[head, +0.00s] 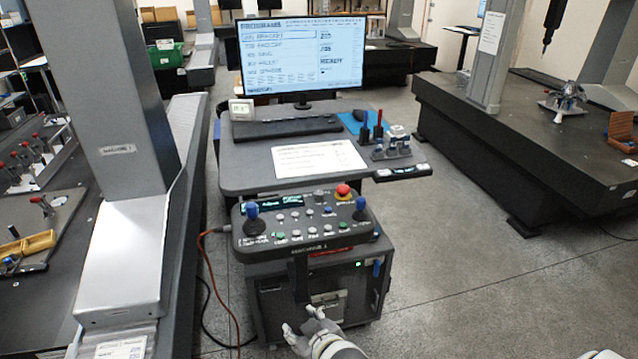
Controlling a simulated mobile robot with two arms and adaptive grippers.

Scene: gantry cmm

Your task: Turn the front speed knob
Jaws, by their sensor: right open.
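The control panel (275,246) sits on a dark cabinet in front of the desk. It carries two blue-topped joysticks, a red mushroom button (343,190), rows of small buttons and a small grey knob-like control (319,195) near its back middle. The labels are too small to read, so I cannot tell for sure which control is the front speed knob. My right gripper (301,320) is at the bottom middle, below the panel and in front of the cabinet. Its fingers are apart and empty, touching no control. My left gripper is not in view.
The desk (240,175) behind the panel holds a monitor (300,58), keyboard (287,131) and paper sheet (318,158). A grey gantry column stands close at left. An orange cable (205,262) hangs at the panel's left. Open floor lies at right, before another dark table (520,130).

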